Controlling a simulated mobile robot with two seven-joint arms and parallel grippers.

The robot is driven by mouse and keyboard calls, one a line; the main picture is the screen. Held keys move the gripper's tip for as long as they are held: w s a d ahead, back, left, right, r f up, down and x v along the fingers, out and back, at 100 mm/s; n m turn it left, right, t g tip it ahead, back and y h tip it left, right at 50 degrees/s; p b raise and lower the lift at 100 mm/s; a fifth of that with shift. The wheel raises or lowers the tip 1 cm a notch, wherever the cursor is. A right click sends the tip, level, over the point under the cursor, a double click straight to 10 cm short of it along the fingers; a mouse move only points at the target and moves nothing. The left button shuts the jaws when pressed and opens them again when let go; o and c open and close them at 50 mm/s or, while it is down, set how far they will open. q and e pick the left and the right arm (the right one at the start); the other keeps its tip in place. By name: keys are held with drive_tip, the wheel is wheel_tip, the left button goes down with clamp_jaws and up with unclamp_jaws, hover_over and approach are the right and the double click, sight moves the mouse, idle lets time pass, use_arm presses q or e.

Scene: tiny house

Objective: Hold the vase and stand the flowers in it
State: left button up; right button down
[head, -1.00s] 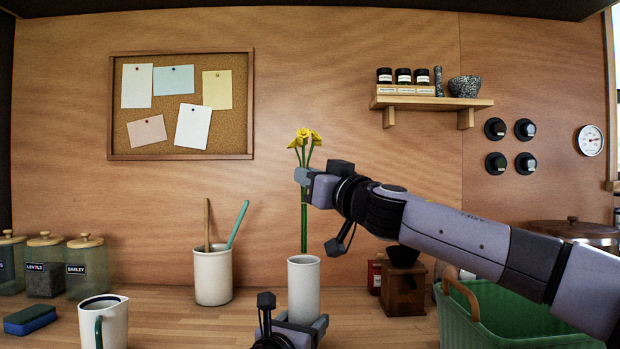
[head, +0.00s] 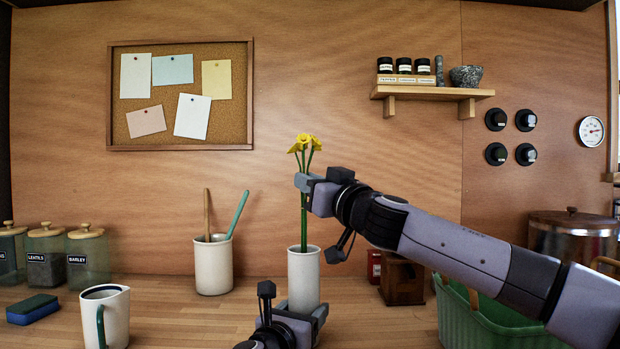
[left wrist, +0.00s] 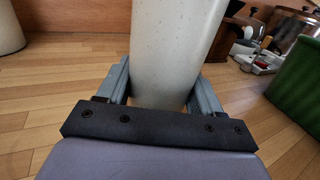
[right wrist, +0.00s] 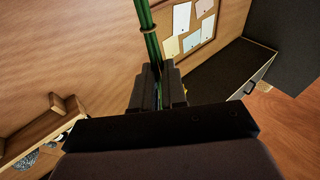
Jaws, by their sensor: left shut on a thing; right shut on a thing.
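The vase (head: 303,279) is a tall pale speckled cylinder standing upright on the wooden counter. My left gripper (head: 302,314) is shut around its lower part; the left wrist view shows the vase (left wrist: 172,50) between both fingers. The flowers (head: 305,145) are yellow blooms on long green stems. My right gripper (head: 303,181) is shut on the stems just below the blooms, and the stems (right wrist: 148,25) also show in the right wrist view. The stems hang upright above the vase, and their lower end meets its rim. Whether the tips are inside the mouth is hard to tell.
A cream crock (head: 213,266) with two utensils stands left of the vase, and a jug (head: 105,315) stands front left. Counter between crock and jug is clear.

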sight(306, 237)
drive_tip(key=shift+f, duration=0.2)
idle(0.3)
drive_tip(key=shift+f, duration=0.45)
drive_tip(key=shift+f, duration=1.5)
drive_tip(key=shift+f, duration=0.15)
drive_tip(key=shift+f, duration=1.35)
drive_tip(key=shift+f, duration=0.1)
drive_tip(key=shift+f, duration=1.35)
drive_tip(key=shift+f, duration=0.2)
